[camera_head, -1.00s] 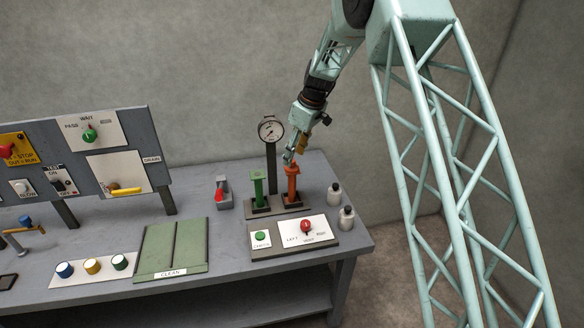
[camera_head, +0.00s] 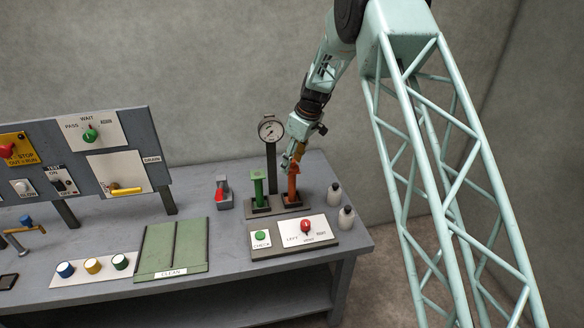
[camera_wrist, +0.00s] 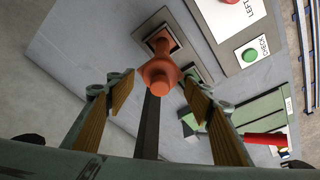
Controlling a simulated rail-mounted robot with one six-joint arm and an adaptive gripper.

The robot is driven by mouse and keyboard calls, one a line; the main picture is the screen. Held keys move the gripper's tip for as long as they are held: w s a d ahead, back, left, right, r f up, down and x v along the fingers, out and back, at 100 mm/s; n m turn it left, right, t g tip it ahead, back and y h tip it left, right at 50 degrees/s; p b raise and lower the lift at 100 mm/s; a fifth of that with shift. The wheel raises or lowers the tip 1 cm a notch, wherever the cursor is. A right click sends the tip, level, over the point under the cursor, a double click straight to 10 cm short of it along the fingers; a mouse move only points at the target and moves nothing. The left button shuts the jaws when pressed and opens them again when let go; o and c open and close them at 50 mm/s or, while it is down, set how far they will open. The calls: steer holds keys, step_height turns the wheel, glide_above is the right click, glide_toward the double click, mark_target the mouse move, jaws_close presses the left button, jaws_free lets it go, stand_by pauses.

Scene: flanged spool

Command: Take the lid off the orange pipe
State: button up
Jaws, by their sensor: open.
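The orange pipe (camera_head: 292,188) stands upright on a dark square base at the back right of the table. In the wrist view its orange flanged top (camera_wrist: 159,75) faces the camera, between and beyond my fingertips. I cannot make out a separate lid on it. My gripper (camera_head: 294,158) is at the top of the pipe, pointing down. In the wrist view my open gripper (camera_wrist: 158,88) has a wood-coloured pad on each side, with a gap to the orange top. The head view does not show clearly how close the fingers are to the pipe.
A green pipe (camera_head: 258,188) stands close on the left. A gauge on a post (camera_head: 271,130) rises just behind. A panel with a red knob (camera_head: 306,227) lies in front.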

steer(key=c, duration=0.9)
steer(key=shift+r, duration=0.2)
steer(key=shift+r, duration=1.65)
steer(key=s+a+r+b, duration=0.1)
steer(key=s+a+b, duration=0.1)
steer(key=s, duration=1.3)
steer(key=shift+s+a+r, duration=0.2)
steer(key=shift+s+a, duration=0.1)
steer(key=shift+s, duration=0.1)
